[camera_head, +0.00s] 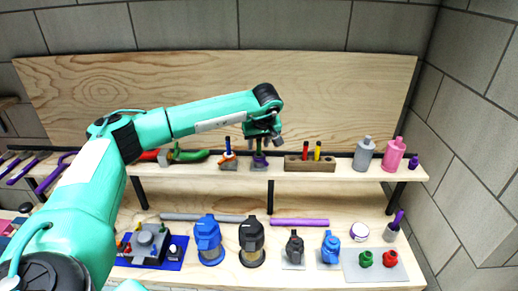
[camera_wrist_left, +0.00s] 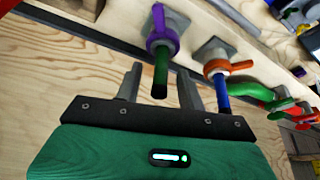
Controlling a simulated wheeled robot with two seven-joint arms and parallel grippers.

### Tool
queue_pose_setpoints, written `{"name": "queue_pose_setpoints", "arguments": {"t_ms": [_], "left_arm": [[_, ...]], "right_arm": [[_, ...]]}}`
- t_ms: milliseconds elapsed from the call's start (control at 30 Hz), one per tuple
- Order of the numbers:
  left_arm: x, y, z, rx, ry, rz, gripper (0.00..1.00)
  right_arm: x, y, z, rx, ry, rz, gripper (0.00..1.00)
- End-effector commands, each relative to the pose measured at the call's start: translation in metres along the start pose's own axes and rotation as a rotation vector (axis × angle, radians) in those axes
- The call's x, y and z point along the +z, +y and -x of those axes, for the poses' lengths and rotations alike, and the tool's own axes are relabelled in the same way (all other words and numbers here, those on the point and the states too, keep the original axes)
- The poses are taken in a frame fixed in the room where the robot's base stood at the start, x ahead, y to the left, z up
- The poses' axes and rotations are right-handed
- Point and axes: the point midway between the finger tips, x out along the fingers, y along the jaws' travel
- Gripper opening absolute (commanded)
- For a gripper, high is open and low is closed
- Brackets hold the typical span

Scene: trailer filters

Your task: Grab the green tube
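The dark green tube (camera_wrist_left: 161,72) stands out of a purple clamp (camera_wrist_left: 163,32) on a grey mount in the left wrist view. In the head view the purple clamp (camera_head: 260,160) sits on the upper shelf, just below my left gripper (camera_head: 263,139). My left gripper (camera_wrist_left: 160,72) is open, with one finger on each side of the tube in the wrist view. I see gaps between the tube and both fingers, and cannot tell how deep the tube sits between them. My right gripper is not in view.
A blue tube (camera_wrist_left: 222,90) in an orange clamp (camera_wrist_left: 226,67) stands close beside the right-hand finger. A wooden block (camera_head: 309,165) with red and yellow pieces is right of the purple clamp. The shelf's wooden backboard (camera_head: 330,100) rises behind. Bottles and tools stand on the lower table.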

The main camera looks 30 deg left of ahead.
Motion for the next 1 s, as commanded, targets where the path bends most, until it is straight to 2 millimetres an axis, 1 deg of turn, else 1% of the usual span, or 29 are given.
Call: {"name": "queue_pose_setpoints", "arguments": {"t_ms": [67,267,300,567,733,867,967,1000], "left_arm": [[0.0,0.0,0.0,0.0,0.0,0.0,0.39],[0.0,0.0,0.0,0.0,0.0,0.0,0.02],[0.0,0.0,0.0,0.0,0.0,0.0,0.0],[0.0,0.0,0.001,0.0,0.0,0.0,0.0],[-0.003,0.001,0.006,0.001,0.002,0.001,0.0],[-0.008,0.001,0.018,0.003,0.003,0.002,0.0],[-0.015,0.001,0.035,0.004,0.003,0.002,0.0],[-0.018,0.002,0.043,0.005,0.004,0.002,0.0]], "right_arm": [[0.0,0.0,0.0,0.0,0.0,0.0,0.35],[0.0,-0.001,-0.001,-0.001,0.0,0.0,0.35],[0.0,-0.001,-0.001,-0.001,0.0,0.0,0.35],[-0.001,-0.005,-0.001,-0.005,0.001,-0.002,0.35],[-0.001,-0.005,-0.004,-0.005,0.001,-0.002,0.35],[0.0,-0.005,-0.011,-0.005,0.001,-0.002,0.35],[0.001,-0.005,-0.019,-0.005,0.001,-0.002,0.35],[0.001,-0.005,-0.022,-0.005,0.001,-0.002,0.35]]}}
